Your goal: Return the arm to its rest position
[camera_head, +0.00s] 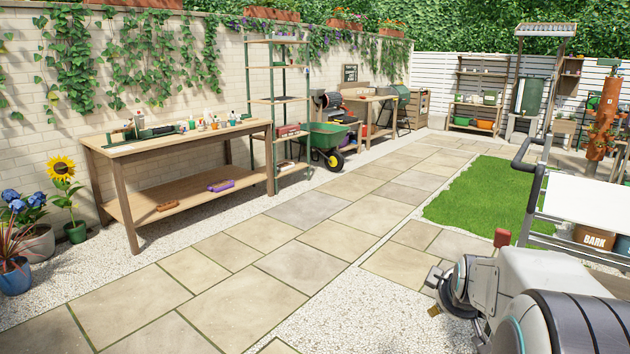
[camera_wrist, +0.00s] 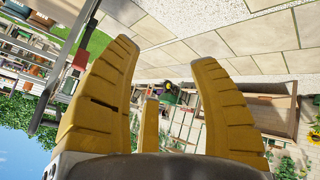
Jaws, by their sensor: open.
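My arm (camera_head: 530,295) shows at the lower right of the head view, folded low beside a white panel with a dark rail. My gripper (camera_wrist: 170,75) fills the middle of the wrist view, with yellow ribbed fingers spread wide apart. Nothing is between the fingers; they are empty. The wrist view is tilted so that the garden appears upside down. In the head view, the finger ends are mostly hidden, and only a small yellowish part shows beside the arm.
A wooden potting bench (camera_head: 185,145) with small items stands along the wall at left. A green wheelbarrow (camera_head: 328,135) and shelf rack (camera_head: 278,100) stand behind it. The white panel (camera_head: 585,203) with its dark rail is close to my arm. The stone paving (camera_head: 310,265) is clear.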

